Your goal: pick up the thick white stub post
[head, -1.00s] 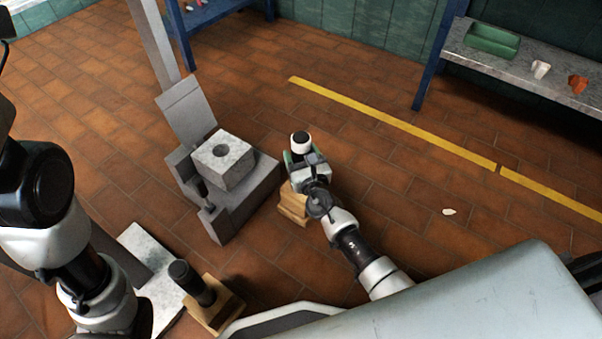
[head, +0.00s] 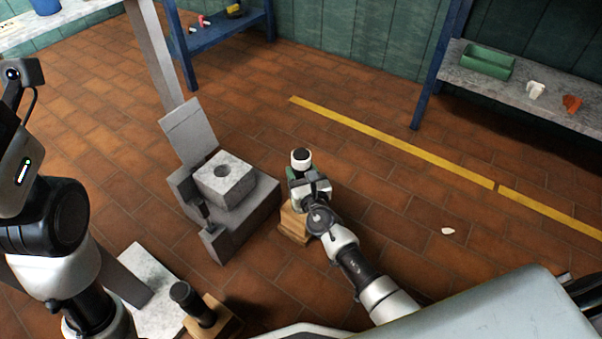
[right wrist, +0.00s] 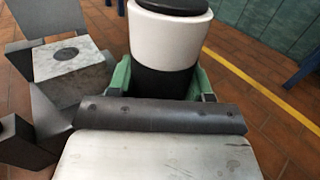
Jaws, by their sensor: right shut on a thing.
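The thick white stub post (head: 301,159) has a white band with a black top and a black lower part. It stands upright in the jaws of my right gripper (head: 297,174), which is shut on it above a wooden block (head: 293,224). In the right wrist view the post (right wrist: 170,36) fills the top middle, with green finger parts on both sides of it. Its lower end is hidden, so I cannot tell whether it touches the block. My left arm shows at the left edge of the head view, but its gripper does not.
A grey stepped stand (head: 240,222) bears a pale block with a round hole (head: 224,183), left of my right gripper. A black post (head: 187,298) stands on a wooden base at the front. A shelf (head: 545,100) with a green tray (head: 487,60) is at right. Open tiled floor lies between.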

